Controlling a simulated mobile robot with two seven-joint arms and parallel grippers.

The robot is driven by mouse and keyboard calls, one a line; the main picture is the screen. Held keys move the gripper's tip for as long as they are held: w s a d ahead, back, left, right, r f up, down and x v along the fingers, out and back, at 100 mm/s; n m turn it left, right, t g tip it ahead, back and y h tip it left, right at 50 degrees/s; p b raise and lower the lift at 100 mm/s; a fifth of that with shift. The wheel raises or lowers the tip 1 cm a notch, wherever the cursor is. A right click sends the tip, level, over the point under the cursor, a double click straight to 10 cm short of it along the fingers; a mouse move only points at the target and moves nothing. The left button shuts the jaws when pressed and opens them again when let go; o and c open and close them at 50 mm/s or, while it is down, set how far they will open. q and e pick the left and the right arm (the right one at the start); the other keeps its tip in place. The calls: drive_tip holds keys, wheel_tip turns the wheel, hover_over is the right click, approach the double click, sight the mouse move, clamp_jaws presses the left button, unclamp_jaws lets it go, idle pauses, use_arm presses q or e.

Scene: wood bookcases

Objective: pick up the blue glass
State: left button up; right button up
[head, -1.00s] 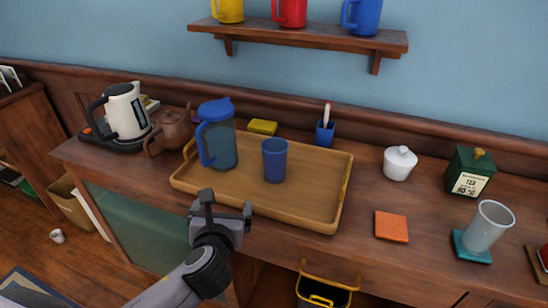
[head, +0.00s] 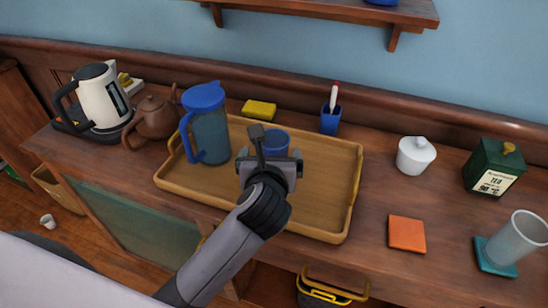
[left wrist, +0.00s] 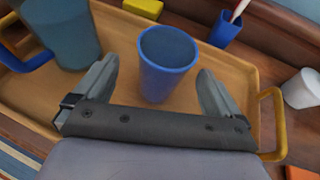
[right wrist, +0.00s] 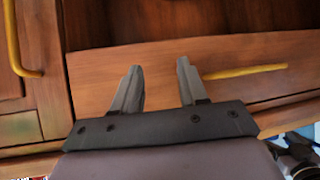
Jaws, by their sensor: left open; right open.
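The blue glass (left wrist: 167,65) stands upright on the wooden tray (head: 341,190). In the head view the blue glass (head: 276,141) is mostly hidden behind my left gripper (head: 268,160). In the left wrist view my left gripper (left wrist: 160,88) is open, with one finger on each side of the near space before the glass. I cannot tell whether the fingers touch it; gaps show on both sides. My right gripper (right wrist: 160,85) is open and empty, facing a wooden drawer front, and is out of the head view.
A blue-lidded pitcher (head: 209,130) stands left of the glass on the tray. A yellow sponge (head: 259,108) and blue pen cup (head: 331,118) are behind. A clear glass (head: 517,240) stands at the right. An orange coaster (head: 407,234) lies on bare wood.

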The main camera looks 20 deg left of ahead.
sight(275, 142)
use_arm(q)
drive_tip(key=shift+d+x, duration=0.15)
drive_tip(key=shift+x, duration=1)
drive_tip(key=shift+d+x, duration=0.1)
drive_tip(key=shift+x, duration=1.05)
drive_tip(key=c, duration=1.2)
drive_tip(key=shift+w, duration=0.1)
drive_tip(key=shift+r, duration=0.2)
